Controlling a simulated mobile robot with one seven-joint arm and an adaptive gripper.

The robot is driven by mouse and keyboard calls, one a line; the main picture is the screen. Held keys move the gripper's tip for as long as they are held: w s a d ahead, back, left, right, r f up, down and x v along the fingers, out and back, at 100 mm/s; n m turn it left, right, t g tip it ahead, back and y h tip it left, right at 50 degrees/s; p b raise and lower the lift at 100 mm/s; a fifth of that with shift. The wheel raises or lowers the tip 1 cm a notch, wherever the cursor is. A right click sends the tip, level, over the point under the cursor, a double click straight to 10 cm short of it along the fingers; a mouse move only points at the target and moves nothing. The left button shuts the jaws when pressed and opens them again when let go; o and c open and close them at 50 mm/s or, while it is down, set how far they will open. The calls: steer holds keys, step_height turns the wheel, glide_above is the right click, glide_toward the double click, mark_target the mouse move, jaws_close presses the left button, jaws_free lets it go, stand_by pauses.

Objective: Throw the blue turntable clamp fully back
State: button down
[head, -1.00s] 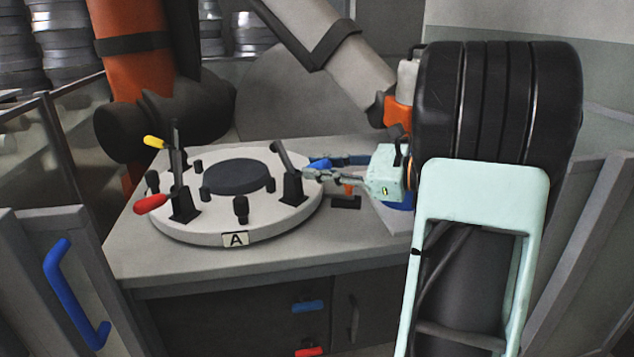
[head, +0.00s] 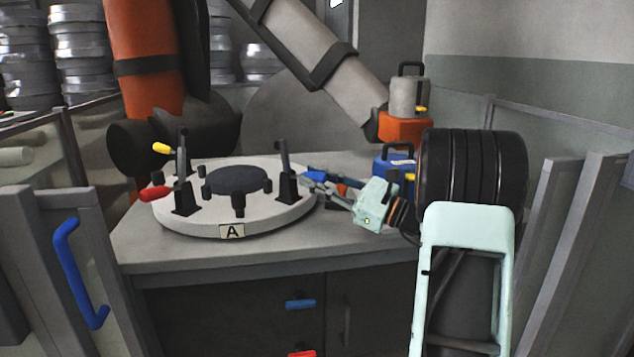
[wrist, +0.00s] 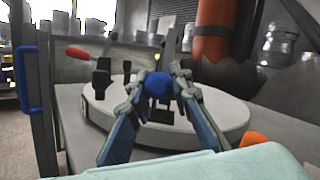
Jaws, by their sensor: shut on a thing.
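The white round turntable (head: 275,217), marked A, stands on the grey bench. The blue clamp's handle tip (head: 314,176) shows at the turntable's right side; its dark upright (head: 284,160) stands on the rim. In the wrist view the round blue handle end (wrist: 158,85) lies between my fingertips. My gripper (head: 311,184) is shut on this blue handle from the right. The fingers partly hide the handle and the clamp's base behind it. A clamp with a yellow handle (head: 162,148) and a red handle (head: 155,193) stand on the turntable's left side.
A blue case (head: 385,172) and an orange one (head: 405,128) with a grey weight-like block (head: 408,96) stand behind my gripper. An orange robot arm (head: 145,60) rises behind the bench. A gate with a blue handle (head: 75,275) is at left.

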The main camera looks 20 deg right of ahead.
stand_by(0.3)
steer(key=c, duration=1.7)
jaws_free()
steer(key=shift+c, duration=0.2)
steer(key=v, duration=1.2)
